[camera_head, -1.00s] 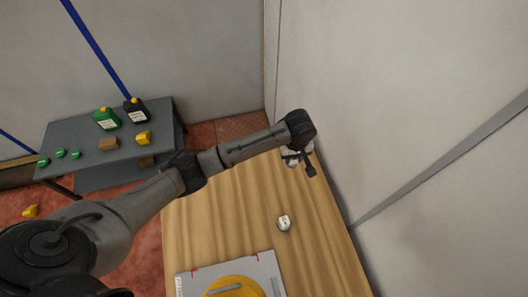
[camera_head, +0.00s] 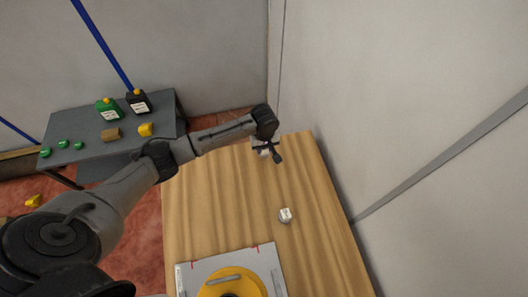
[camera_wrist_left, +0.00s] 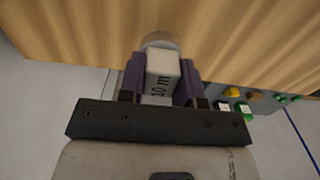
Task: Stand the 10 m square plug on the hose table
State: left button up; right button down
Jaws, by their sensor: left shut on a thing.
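The 10 m square plug (camera_wrist_left: 162,75) is a white block with "10 m" printed on its side and a pale round end. My left gripper (camera_wrist_left: 160,82) is shut on it, one purple finger on each side. In the head view the left gripper (camera_head: 267,150) hangs at the far end of the wooden table (camera_head: 225,205), and the plug is mostly hidden there. I cannot tell whether the plug touches the wood. My right gripper is not in view.
Another small white plug (camera_head: 285,215) stands on the wooden table, nearer. A grey plate (camera_head: 265,262) with a yellow round part (camera_head: 240,285) lies at the near end. A grey table (camera_head: 75,125) at left holds bottles and small parts. A wall borders the right side.

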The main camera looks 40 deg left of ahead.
aim_at(264, 152)
pick_arm(q)
notch_tip(264, 152, down, 4)
jog(key=shift+r+b, duration=0.2)
jog(key=shift+b, duration=0.2)
jog(key=shift+f, duration=0.2)
jog(key=o, duration=1)
jog(key=shift+f, duration=0.15)
